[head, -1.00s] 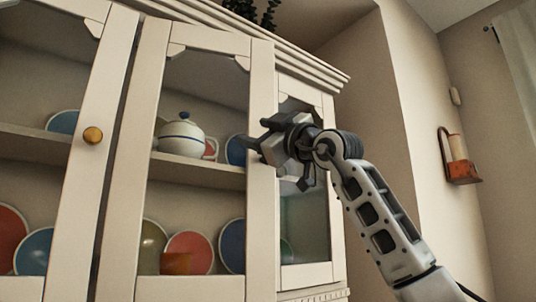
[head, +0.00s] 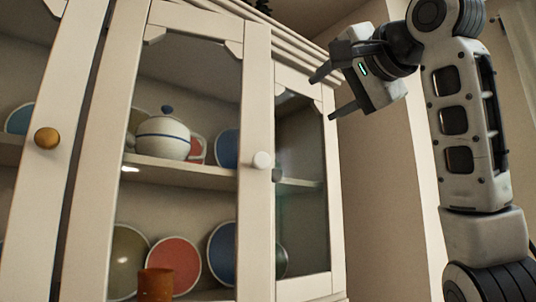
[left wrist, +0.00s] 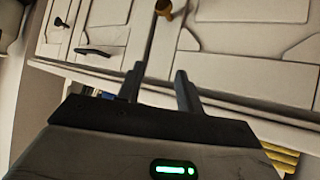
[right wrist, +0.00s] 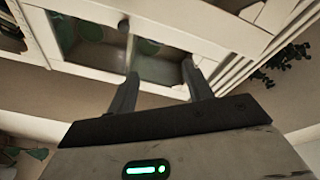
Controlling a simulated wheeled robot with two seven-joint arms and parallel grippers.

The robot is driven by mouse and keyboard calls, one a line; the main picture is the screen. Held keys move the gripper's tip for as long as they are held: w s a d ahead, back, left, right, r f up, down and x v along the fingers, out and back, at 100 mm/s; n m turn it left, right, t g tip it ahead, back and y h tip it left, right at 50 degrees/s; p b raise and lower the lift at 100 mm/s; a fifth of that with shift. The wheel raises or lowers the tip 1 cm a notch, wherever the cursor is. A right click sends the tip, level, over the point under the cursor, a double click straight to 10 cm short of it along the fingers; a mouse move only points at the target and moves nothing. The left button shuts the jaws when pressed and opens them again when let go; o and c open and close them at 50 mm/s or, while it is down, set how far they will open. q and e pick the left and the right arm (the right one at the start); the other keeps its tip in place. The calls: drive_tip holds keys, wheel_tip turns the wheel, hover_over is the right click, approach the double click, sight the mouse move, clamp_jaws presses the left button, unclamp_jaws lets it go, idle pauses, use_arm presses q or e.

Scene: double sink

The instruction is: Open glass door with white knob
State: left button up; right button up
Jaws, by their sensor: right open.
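The glass door (head: 253,100) of the cream cabinet has a white frame and appears closed. Its round white knob (head: 262,160) sits on the right stile, level with the shelf. My right gripper (head: 326,96) is open and empty, above and to the right of the knob, apart from it. In the right wrist view my right gripper (right wrist: 160,75) points toward the cabinet's glazed part, with a small greyish knob (right wrist: 123,24) beyond it to the left. My left gripper (left wrist: 159,72) is out of the head view; its fingers are apart and empty, near white panels.
A neighbouring door with a brass knob (head: 47,138) stands at the left. A white teapot (head: 162,136), plates (head: 174,265) and an orange cup (head: 156,284) are behind the glass. A narrow glazed side panel (head: 302,190) adjoins at the right. Dark handles (left wrist: 95,52) show in the left wrist view.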

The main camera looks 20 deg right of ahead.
sight(265, 158)
drive_tip(key=s+a+f+n+g+y, duration=0.3)
drive_tip(key=f+n+g, duration=0.1)
drive_tip(key=f+n, duration=0.1)
drive_tip(key=p+x, duration=0.4)
drive_tip(key=x, duration=1)
drive_tip(key=shift+w, duration=0.25)
use_arm(q)
drive_tip(key=shift+w+a+r+p, duration=0.1)
drive_tip(key=shift+a+r+p, duration=0.1)
drive_tip(key=shift+r, duration=0.25)
drive_tip(key=shift+w+a+r+p, duration=0.1)
drive_tip(key=shift+a+r+p, duration=0.05)
drive_tip(key=shift+r, duration=0.3)
use_arm(e)
drive_tip(key=shift+x, duration=0.75)
drive_tip(key=shift+d, duration=0.1)
drive_tip(key=shift+c, duration=0.3)
drive_tip(key=shift+f, duration=0.1)
clamp_jaws()
